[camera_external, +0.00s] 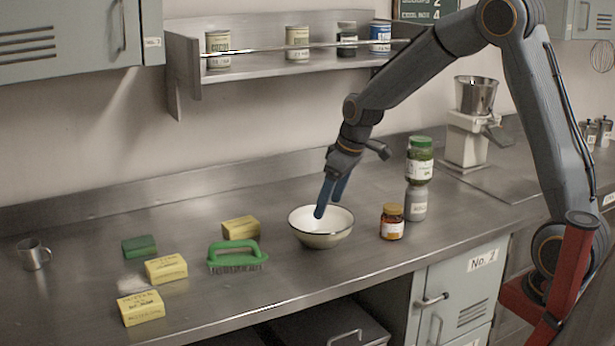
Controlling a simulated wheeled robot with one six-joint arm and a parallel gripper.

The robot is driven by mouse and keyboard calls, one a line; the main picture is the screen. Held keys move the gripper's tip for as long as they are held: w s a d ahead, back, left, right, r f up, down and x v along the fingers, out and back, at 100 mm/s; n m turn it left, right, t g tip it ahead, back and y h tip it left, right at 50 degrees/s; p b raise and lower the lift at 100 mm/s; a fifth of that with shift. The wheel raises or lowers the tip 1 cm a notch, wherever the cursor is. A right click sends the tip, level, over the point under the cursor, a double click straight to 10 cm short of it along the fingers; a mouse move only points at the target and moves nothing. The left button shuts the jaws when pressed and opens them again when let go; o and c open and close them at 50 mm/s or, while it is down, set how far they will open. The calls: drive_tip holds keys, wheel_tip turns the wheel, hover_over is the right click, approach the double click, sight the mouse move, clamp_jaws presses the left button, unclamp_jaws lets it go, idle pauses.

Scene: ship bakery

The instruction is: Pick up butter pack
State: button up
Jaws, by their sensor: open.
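A yellow butter pack (141,307) with printed lettering lies near the counter's front edge at the left. A second similar yellow pack (166,269) lies just behind it to the right. A third yellow block (241,228) lies further back, behind the green brush; its lettering is not readable and I cannot tell if it is butter. My gripper (328,202) points down with blue fingers over the white bowl (306,236), to the right of all the yellow blocks. It is open, with nothing seen between the fingers. I cannot tell if the fingertips touch the bowl.
A green scrub brush (236,256) lies between the packs and the bowl. A green block (139,246) and a metal mug (34,254) are at the left. An amber jar (392,222) and stacked jars (418,175) stand right. A can shelf (290,68) hangs behind.

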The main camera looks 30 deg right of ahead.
drive_tip(key=w+a+f+n+y+b, duration=0.1)
drive_tip(key=w+a+f+n+b, duration=0.15)
drive_tip(key=w+a, duration=0.45)
drive_tip(key=w+a+f+n+y+b, duration=0.1)
drive_tip(key=w+a+f+n+b, duration=0.15)
drive_tip(key=a, duration=0.85)
drive_tip(key=n+g+y+b, duration=0.1)
drive_tip(key=n+y+b, duration=0.1)
drive_tip(key=n+b, duration=0.4)
approach(166, 262)
drive_tip(key=shift+w+a+f, duration=0.1)
drive_tip(key=shift+a+f, duration=0.1)
drive_tip(key=shift+f, duration=0.2)
drive_tip(key=shift+a+f+p, duration=0.45)
drive_tip(key=shift+a, duration=0.1)
drive_tip(key=shift+d+p+x, duration=0.2)
drive_tip(key=shift+p+x, duration=0.95)
drive_tip(key=shift+x, duration=2.05)
drive_tip(key=shift+f, duration=0.1)
drive_tip(key=c, duration=1.3)
